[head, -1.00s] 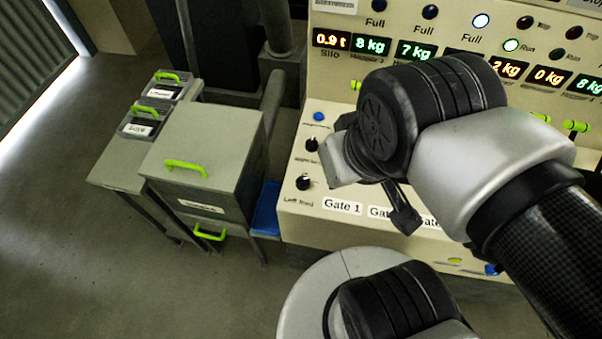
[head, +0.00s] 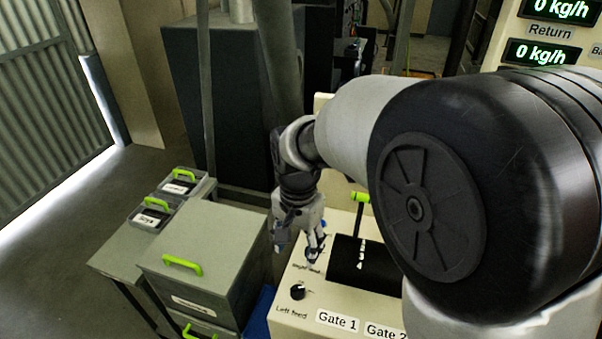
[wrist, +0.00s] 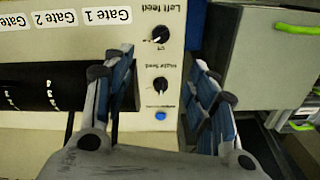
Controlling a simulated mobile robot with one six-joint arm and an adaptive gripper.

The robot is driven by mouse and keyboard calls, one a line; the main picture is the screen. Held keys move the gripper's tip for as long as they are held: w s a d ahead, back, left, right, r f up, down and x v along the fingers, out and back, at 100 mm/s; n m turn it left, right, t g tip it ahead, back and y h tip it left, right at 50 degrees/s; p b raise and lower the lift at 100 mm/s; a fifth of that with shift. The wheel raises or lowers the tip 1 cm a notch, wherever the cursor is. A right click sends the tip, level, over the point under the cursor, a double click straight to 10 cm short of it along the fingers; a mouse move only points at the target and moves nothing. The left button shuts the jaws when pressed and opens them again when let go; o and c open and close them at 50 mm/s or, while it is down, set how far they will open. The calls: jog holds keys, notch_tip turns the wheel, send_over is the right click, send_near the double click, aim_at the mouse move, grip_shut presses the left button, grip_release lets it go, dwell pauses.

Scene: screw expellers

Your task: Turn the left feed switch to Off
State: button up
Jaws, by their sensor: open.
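The left feed switch (head: 298,292) is a small black round knob on the cream panel, above the "Left feed" label. In the upside-down wrist view the left feed switch (wrist: 160,34) lies beyond my fingertips, between their lines; its pointer setting is too small to read. The right feed switch (wrist: 160,84), a like knob, shows between my fingers. My gripper (head: 303,248) is open and empty, over the panel near the right feed switch, behind the left feed switch in the head view. Its two blue-padded fingers (wrist: 164,62) stand well apart.
A blue button (wrist: 160,115) sits near the right feed switch. A grey cabinet (head: 205,250) with green handles stands left of the panel. My arm hides much of the panel's right side.

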aim_at(297, 288)
jog(key=f+b, duration=0.2)
jog(key=f, duration=0.7)
jog(key=f+b, duration=0.3)
jog(key=f, duration=0.6)
jog(key=shift+w+a+f, duration=0.15)
jog(key=shift+w+f, duration=0.05)
jog(key=shift+f, duration=0.05)
jog(key=shift+c, duration=0.3)
jog(key=c, duration=1.1)
